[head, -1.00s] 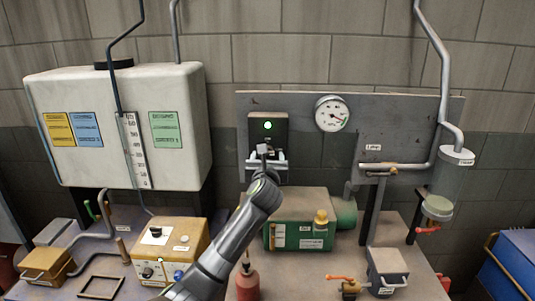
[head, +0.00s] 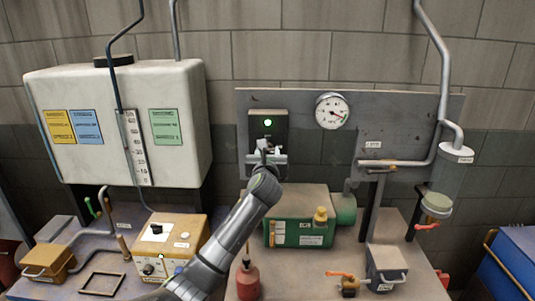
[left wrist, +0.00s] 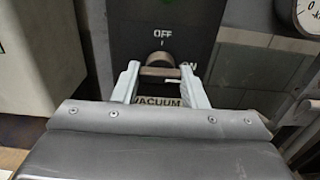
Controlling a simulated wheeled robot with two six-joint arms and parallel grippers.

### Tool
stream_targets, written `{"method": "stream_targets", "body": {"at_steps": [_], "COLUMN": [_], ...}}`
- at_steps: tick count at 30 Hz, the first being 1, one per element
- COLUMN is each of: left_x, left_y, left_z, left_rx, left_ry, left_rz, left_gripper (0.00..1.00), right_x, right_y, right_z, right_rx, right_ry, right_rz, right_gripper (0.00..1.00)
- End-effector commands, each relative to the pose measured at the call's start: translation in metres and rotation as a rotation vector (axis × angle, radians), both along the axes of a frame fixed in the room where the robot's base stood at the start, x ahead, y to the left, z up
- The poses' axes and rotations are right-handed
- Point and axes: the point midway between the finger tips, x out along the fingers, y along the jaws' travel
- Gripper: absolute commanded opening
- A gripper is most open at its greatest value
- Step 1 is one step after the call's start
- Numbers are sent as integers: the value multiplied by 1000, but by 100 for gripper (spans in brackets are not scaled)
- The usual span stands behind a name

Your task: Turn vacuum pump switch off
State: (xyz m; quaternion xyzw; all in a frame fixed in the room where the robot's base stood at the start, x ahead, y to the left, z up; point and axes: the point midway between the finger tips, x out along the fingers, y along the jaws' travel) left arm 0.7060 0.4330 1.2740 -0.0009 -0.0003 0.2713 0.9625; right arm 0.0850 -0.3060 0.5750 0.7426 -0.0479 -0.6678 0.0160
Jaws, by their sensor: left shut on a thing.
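The vacuum pump switch is a dark box (head: 283,122) with a lit green lamp, on the grey back panel. In the left wrist view its knob (left wrist: 158,60) shows below the "OFF" mark, with a bar lying crosswise. My left gripper (head: 267,156) is at the front of the box. In the left wrist view its two pale fingers (left wrist: 160,84) stand on either side of the knob's bar, shut on it. A "VACUUM" label (left wrist: 157,101) shows between the fingers. A mark at the knob's right is partly hidden by a finger. My right gripper is not in view.
A round gauge (head: 332,111) is right of the switch. A green pump (head: 290,235) stands below, beside a red bottle (head: 247,281). A white tank (head: 185,90) stands left. A pipe with a valve (head: 385,164) is at the right.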

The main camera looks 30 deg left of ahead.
Motion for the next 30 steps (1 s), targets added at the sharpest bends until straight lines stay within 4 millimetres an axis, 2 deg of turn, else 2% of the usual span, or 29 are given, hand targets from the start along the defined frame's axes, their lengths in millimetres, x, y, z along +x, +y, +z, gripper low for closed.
{"method": "stream_targets", "body": {"at_steps": [11, 30], "left_x": [0, 1], "left_y": [0, -1], "left_z": [0, -1], "left_rx": [-117, -618], "left_ry": [-69, -376], "left_rz": [0, 1], "left_gripper": [16, 16], "right_x": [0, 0], "right_y": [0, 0], "right_z": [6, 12], "right_rx": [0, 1], "right_ry": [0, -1], "right_rz": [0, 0], "right_gripper": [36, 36]}}
